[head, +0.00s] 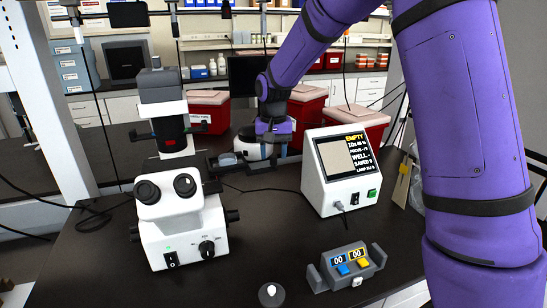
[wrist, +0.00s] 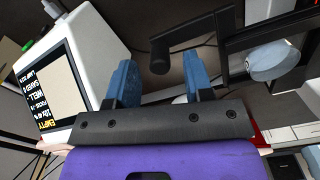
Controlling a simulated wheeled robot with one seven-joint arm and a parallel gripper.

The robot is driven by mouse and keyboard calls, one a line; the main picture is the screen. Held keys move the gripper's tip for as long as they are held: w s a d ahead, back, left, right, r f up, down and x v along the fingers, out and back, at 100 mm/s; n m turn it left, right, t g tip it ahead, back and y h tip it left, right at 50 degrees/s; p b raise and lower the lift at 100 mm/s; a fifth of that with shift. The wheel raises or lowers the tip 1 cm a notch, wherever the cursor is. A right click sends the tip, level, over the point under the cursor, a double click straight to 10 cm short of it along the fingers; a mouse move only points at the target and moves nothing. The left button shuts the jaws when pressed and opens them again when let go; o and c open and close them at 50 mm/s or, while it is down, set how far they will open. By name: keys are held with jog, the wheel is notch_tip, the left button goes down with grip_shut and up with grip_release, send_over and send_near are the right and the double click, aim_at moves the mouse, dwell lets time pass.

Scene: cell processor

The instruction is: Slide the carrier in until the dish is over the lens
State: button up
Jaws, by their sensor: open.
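The white microscope (head: 180,215) stands at the left of the table, with its dark illumination head (head: 171,130) above the stage. The dark carrier frame (wrist: 262,38) holds a clear round dish (wrist: 272,60); the dish also shows right of the microscope column in the head view (head: 228,158). A dark handle (wrist: 160,58) reaches from the carrier side toward my gripper (wrist: 158,66). My gripper is open, its blue fingers on either side of the handle end, with gaps visible. Its fingertips are hard to make out in the head view. The lens is hidden.
A white display box (head: 340,170) reading EMPTY stands right of my gripper. A grey counter (head: 346,266) and a small round dark knob (head: 271,294) lie at the front. Red bins (head: 360,120) stand behind. The table middle is mostly clear, with a thin cable.

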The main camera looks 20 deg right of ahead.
jog(key=shift+f, duration=0.9)
grip_shut()
jog(key=a, duration=1.4)
jog(key=shift+a, duration=0.25)
grip_release()
